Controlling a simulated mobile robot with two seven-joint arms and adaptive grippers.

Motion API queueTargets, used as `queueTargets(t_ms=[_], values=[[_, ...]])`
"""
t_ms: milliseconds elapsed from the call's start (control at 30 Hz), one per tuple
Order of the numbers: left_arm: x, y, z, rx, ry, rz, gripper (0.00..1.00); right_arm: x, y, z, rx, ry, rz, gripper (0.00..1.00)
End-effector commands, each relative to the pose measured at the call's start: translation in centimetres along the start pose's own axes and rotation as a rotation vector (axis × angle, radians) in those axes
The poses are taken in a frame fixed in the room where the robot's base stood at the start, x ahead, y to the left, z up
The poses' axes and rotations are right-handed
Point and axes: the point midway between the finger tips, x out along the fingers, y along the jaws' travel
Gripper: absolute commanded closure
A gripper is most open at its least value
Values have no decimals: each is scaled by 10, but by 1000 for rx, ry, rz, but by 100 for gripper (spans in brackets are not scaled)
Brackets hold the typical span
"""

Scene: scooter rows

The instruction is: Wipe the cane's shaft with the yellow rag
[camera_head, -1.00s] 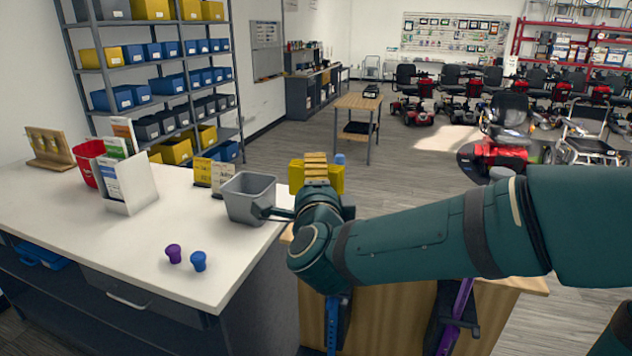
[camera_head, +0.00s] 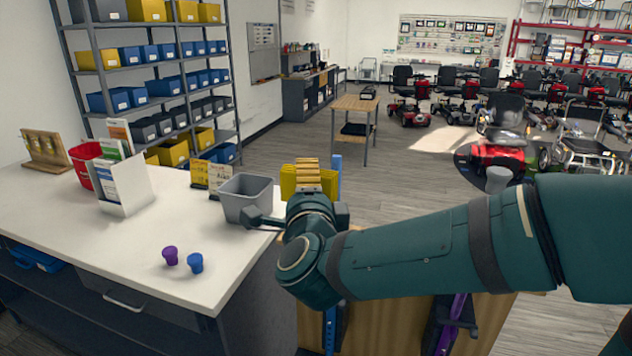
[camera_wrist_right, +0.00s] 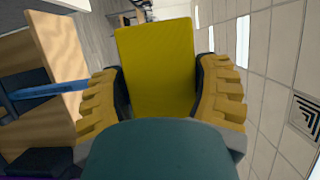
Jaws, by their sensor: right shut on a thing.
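The yellow rag (camera_wrist_right: 155,72) hangs flat between the fingers of my right gripper (camera_wrist_right: 160,100) in the wrist view. In the head view the rag's edges (camera_head: 329,182) show behind the same gripper (camera_head: 308,174), which is shut on it. A blue upright piece (camera_head: 337,176), seemingly the top of the blue cane, stands just right of the rag. A lower blue shaft (camera_head: 330,326) shows below my arm, which hides the stretch between. The blue shaft also shows in the wrist view (camera_wrist_right: 52,90); I cannot tell whether the rag touches it. My left gripper is out of view.
A purple shaft (camera_head: 452,322) stands at the wooden stand (camera_head: 385,325).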

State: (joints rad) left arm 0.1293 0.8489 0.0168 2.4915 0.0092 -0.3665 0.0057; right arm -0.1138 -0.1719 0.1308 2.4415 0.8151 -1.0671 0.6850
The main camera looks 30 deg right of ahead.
Motion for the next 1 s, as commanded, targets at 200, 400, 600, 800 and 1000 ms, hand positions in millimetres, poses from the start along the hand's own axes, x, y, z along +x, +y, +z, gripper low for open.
queueTargets(t_ms=[200,400,600,800,1000], values=[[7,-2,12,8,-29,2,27,14,2,-6,1,3,-1,61],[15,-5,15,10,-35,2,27,33,2,-14,1,3,-2,61],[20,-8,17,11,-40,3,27,49,2,-21,0,3,-2,61],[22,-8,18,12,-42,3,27,57,0,-24,-1,2,-2,61],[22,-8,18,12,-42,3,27,58,0,-25,-1,2,-3,61]])
